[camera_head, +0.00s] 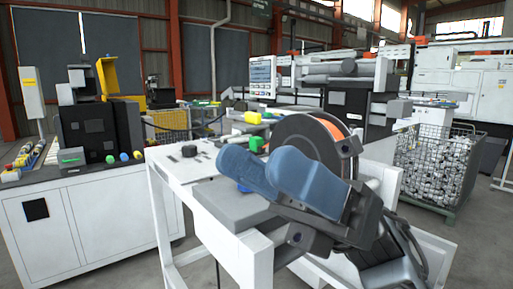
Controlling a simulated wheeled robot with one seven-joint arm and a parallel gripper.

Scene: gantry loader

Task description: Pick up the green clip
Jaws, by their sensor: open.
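A small green piece (257,144), which looks like the green clip, lies on the white table (178,168) just left of a large dark reel. Its exact shape is too small to tell.
A black knob (189,151) is on the table's left part. A left bench (98,215) holds small coloured parts. A wire basket (435,165) stands right.

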